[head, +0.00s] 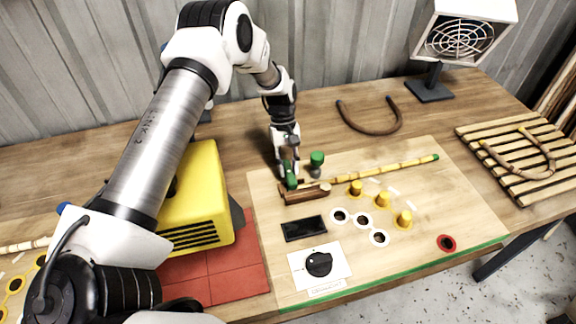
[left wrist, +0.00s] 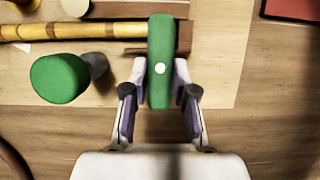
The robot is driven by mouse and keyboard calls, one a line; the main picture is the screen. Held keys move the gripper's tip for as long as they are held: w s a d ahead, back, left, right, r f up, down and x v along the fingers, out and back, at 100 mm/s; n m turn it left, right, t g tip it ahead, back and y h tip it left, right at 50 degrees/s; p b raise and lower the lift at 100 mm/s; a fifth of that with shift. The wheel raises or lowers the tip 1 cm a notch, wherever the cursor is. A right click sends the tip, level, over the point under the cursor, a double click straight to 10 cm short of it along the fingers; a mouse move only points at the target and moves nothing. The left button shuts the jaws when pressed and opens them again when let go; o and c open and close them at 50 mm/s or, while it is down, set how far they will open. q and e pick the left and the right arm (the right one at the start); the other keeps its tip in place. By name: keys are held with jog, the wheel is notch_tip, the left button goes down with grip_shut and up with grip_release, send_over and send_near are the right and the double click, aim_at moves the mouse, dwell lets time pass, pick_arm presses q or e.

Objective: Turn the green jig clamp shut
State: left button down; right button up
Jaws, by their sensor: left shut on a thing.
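The green jig clamp (head: 290,178) is at the left end of the board, by a brown wooden block (head: 304,193). In the left wrist view its green bar (left wrist: 160,45), with a white dot, lies between my fingers and over the rattan pole (left wrist: 85,31). My left gripper (head: 288,161) is shut on this clamp from above; it also shows in the left wrist view (left wrist: 161,100). The pole (head: 390,168) runs right to a green-marked end. A round green knob (head: 317,157) stands just right of the clamp. My right gripper is not in view.
Yellow pegs (head: 382,199) and white rings (head: 361,219) stand on the board (head: 450,205). A dial (head: 319,263) and dark display (head: 304,228) are near its front. A yellow machine (head: 205,190) is left, a bent rattan piece (head: 372,128) behind, a slatted rack (head: 520,160) right.

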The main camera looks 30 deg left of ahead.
pick_arm(q)
jog(key=c, duration=0.9)
grip_release()
jog(key=shift+f, duration=0.1)
jog(key=v, duration=1.2)
